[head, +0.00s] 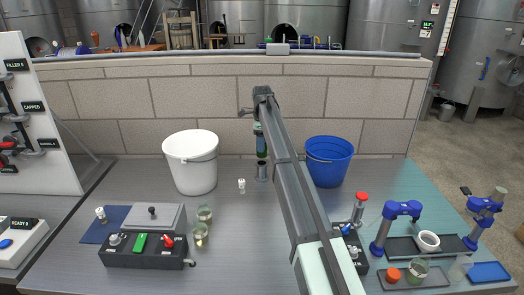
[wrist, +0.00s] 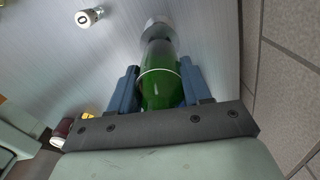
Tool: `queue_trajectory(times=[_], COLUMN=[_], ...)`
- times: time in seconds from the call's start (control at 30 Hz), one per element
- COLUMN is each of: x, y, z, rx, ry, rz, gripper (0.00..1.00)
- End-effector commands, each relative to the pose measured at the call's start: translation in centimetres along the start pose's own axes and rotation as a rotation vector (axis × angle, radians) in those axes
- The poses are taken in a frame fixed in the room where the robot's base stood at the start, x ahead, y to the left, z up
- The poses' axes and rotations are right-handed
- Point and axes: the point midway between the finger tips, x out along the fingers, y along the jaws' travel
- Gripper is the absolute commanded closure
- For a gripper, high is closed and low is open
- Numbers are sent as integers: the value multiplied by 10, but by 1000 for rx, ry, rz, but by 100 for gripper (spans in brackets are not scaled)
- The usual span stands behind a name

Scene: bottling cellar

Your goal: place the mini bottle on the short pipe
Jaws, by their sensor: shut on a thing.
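The green mini bottle (wrist: 163,92) is between the two blue fingers of my gripper (wrist: 160,80) in the wrist view, and the gripper is shut on it. In the head view the bottle (head: 261,146) hangs upright beyond my arm. A short grey pipe (head: 262,173) stands on the bench directly under the bottle. In the wrist view the pipe (wrist: 156,28) shows just beyond the bottle's end. I cannot tell whether the bottle touches the pipe or sits slightly above it.
A small white-topped piece (head: 241,185) stands left of the pipe. A white bucket (head: 191,165) is at left and a blue bucket (head: 329,162) at right. A black control box (head: 145,250), glasses (head: 201,235) and a rack with blue clamps (head: 403,210) are nearer. The wall (head: 200,95) is behind.

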Motion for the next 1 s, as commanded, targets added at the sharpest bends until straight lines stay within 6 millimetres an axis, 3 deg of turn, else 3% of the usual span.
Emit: queue_trajectory(times=[0.27,0.67,0.7,0.93,1.0], x=[31,35,35,35,35], y=[0,0,0,0,0], z=[0,0,0,0,0], rx=[0,0,0,0,0], ry=[0,0,0,0,0], rz=[1,0,1,0,0], gripper=[87,87,50,28,27])
